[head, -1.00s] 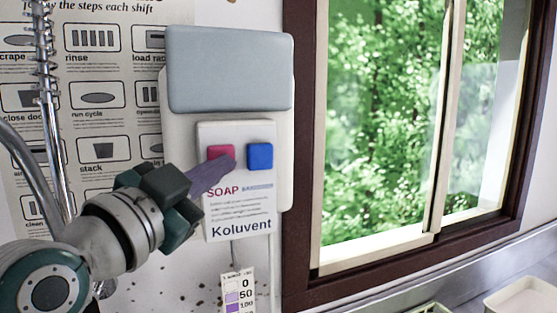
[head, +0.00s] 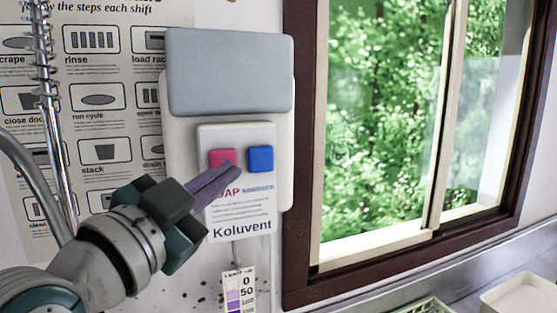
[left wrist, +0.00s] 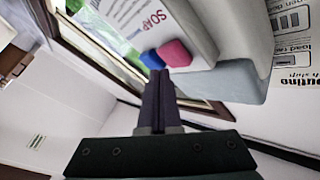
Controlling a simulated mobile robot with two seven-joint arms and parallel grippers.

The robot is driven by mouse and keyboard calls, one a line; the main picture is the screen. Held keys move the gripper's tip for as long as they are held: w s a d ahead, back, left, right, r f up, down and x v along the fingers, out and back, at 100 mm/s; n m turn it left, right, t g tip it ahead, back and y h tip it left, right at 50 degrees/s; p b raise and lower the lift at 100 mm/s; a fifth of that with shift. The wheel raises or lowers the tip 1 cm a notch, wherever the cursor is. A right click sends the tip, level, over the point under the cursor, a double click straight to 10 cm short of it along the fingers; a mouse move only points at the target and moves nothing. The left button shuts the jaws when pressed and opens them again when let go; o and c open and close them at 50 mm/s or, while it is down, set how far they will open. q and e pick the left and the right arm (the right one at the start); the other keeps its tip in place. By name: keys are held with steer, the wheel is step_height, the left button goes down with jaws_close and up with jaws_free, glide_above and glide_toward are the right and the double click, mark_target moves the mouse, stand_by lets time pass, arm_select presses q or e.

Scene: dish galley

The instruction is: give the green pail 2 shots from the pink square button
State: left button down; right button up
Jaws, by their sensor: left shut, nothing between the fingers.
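The pink square button (head: 221,157) is on the white soap dispenser (head: 284,130), left of a blue square button (head: 260,159). My left gripper (head: 235,173) is shut and empty. Its purple fingertips are just below and in front of the pink button, over the SOAP label. In the left wrist view the fingertips (left wrist: 158,76) point towards the pink button (left wrist: 174,53) and the blue button (left wrist: 152,60), with what looks like a small gap. I do not see the green pail in either view. My right gripper is not in view.
A grey cover (head: 230,72) sits above the buttons. A small scale card (head: 238,288) hangs below the dispenser. A framed window (head: 390,130) is to the right. A pale green rack (head: 428,306) and a white tray (head: 524,297) stand at the bottom right.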

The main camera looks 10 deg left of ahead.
arm_select(q)
steer(key=shift+w+a, duration=0.1)
steer(key=shift+w+a, duration=0.15)
steer(key=shift+w, duration=0.1)
steer(key=shift+w+a+b, duration=0.45)
steer(key=shift+w, duration=0.2)
stand_by(1.2)
steer(key=shift+s, duration=0.1)
steer(key=shift+s+d+p, duration=0.65)
steer(key=shift+s+p, duration=0.1)
steer(key=shift+s, duration=0.15)
